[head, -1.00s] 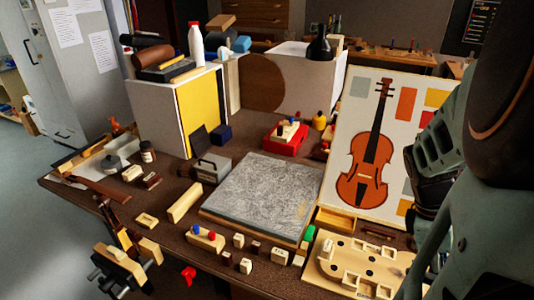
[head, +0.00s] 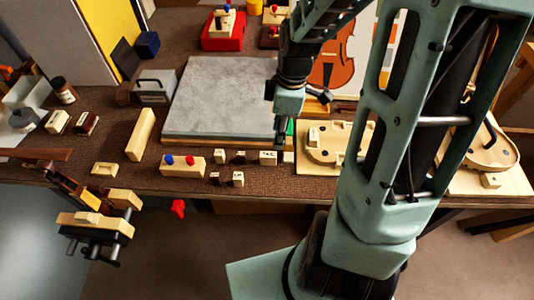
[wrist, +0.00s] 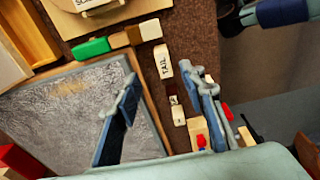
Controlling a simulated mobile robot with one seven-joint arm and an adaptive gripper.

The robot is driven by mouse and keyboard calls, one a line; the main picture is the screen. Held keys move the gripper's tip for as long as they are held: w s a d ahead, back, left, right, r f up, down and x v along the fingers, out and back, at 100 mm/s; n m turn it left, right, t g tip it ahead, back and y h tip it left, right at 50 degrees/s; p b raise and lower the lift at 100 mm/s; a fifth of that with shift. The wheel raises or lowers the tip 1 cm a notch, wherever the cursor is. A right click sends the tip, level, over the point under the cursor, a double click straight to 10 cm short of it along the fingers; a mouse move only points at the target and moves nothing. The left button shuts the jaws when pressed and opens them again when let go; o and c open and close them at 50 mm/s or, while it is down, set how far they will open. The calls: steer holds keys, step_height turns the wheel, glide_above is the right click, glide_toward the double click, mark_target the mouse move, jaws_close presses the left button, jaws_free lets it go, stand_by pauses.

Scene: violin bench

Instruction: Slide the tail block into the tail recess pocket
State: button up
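The tail block (wrist: 163,61), a small cream block marked TAIL, lies on the brown bench top in the wrist view. In the head view it is the pale block (head: 268,158) at the front edge, just below my gripper (head: 281,138). In the wrist view my gripper (wrist: 167,85) is open and empty. Its fingers are spread, and the tail block shows beyond the tips, between them. The wooden mould board (head: 308,165) lies to the right, partly hidden by my arm. I cannot tell which of its pockets is the tail recess.
A grey slab (head: 220,95) lies left of my gripper. Several small blocks, including a dark one (head: 240,157), stand near the tail block. A green block (wrist: 92,48) lies beside the slab. A holder with red and blue knobs (head: 183,167) stands farther left.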

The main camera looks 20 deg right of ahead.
mark_target(269, 155)
steer(key=shift+w+a+f, duration=0.15)
steer(key=shift+a+f, duration=0.15)
steer(key=shift+a, duration=0.05)
steer(key=f, duration=0.1)
steer(key=f+b, duration=0.1)
steer(key=f, duration=0.2)
steer(key=shift+w+a+f, duration=0.1)
steer(key=shift+a+f, duration=0.2)
steer(key=shift+f, duration=0.05)
steer(key=shift+a+f+b, duration=0.2)
steer(key=shift+f+b, duration=0.1)
steer(key=shift+f, duration=0.6)
steer(key=shift+a+f+b, duration=0.25)
steer(key=shift+f, duration=0.65)
steer(key=shift+a+f+b, duration=0.2)
steer(key=shift+f+b, duration=0.1)
steer(key=shift+f, duration=0.6)
steer(key=c, duration=0.9)
